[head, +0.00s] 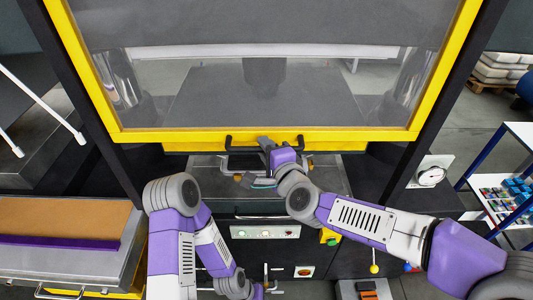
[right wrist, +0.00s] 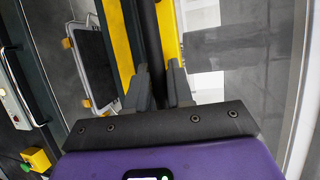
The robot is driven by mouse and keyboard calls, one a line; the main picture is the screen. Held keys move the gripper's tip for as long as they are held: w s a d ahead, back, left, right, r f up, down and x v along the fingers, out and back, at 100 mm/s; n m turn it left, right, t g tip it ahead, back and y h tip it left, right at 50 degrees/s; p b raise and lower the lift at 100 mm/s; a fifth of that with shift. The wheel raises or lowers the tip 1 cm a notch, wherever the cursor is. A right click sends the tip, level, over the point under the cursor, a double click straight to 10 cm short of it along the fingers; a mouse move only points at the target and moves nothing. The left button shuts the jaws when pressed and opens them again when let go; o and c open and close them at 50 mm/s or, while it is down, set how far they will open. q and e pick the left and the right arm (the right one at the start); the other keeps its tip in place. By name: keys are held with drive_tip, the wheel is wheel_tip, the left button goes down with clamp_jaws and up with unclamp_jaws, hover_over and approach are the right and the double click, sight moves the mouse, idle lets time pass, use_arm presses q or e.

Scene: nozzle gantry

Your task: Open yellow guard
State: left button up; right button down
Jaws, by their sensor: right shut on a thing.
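The yellow guard (head: 270,134) is a yellow frame around a large clear panel and fills the top of the head view. A black bar handle (head: 229,142) runs along its bottom edge. My right gripper (head: 266,143) is at the middle of this handle. In the right wrist view the fingers of my right gripper (right wrist: 158,82) stand on both sides of the black handle bar (right wrist: 150,35), shut on it, with yellow guard frame (right wrist: 172,40) beside it. My left arm is folded low in the head view; its gripper (head: 268,284) shows only partly, near the bottom, and its jaws are unclear.
Below the guard is a grey deck (head: 335,178) holding a tray with orange-brown grips. A control panel (head: 265,232) with buttons is below it. A drawer bench (head: 65,260) stands at left, a shelf rack (head: 510,195) with small coloured items at right, and a round gauge (head: 431,175) nearby.

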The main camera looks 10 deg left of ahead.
drive_tip(key=shift+r, duration=0.2)
drive_tip(key=c, duration=1.1)
unclamp_jaws()
drive_tip(key=shift+w, duration=0.1)
drive_tip(key=b+v, duration=0.2)
drive_tip(key=v, duration=0.5)
drive_tip(key=shift+s, duration=0.3)
drive_tip(key=shift+d, duration=0.1)
